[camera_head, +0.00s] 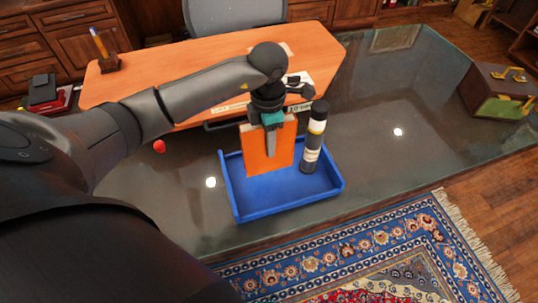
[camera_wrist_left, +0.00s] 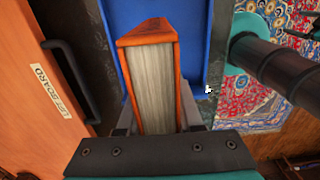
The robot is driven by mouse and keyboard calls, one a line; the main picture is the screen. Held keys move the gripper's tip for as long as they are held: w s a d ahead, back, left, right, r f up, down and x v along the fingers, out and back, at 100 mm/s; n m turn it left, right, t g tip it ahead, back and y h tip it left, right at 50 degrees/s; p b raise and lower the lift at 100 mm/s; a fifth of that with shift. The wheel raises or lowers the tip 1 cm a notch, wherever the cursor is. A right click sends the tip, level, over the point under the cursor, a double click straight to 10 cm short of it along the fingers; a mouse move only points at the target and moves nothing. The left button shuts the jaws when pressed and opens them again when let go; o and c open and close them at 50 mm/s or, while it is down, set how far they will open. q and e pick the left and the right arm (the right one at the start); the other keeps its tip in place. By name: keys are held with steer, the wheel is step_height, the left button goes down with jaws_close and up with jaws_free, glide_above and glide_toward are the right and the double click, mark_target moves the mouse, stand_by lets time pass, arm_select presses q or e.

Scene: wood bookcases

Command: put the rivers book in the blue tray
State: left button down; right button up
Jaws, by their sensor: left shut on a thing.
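My left gripper (camera_head: 271,150) is shut on an orange book (camera_head: 258,158), held upright by its upper part. The book's lower end is over the inside of the blue tray (camera_head: 283,203); I cannot tell whether it touches the tray floor. In the left wrist view the book (camera_wrist_left: 157,85) shows its pale page edges between the fingers, with the blue tray (camera_wrist_left: 198,30) behind it. No title is readable, so I cannot confirm it is the rivers book.
A dark cylinder (camera_head: 316,133) with yellow and white bands stands upright just right of the book, at the tray. A red ball (camera_head: 159,146) is left of the tray.

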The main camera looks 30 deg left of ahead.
arm_select(q)
steer(key=shift+w+f, duration=0.1)
steer(key=shift+f, duration=2.6)
steer(key=shift+f+b, duration=0.1)
steer(key=shift+b, duration=0.3)
steer(key=c, duration=0.6)
jaws_free()
steer(key=shift+f, duration=0.1)
steer(key=shift+o, duration=0.2)
step_height(320, 180, up, 12)
steer(key=shift+r+p, duration=0.2)
steer(key=shift+p, duration=0.5)
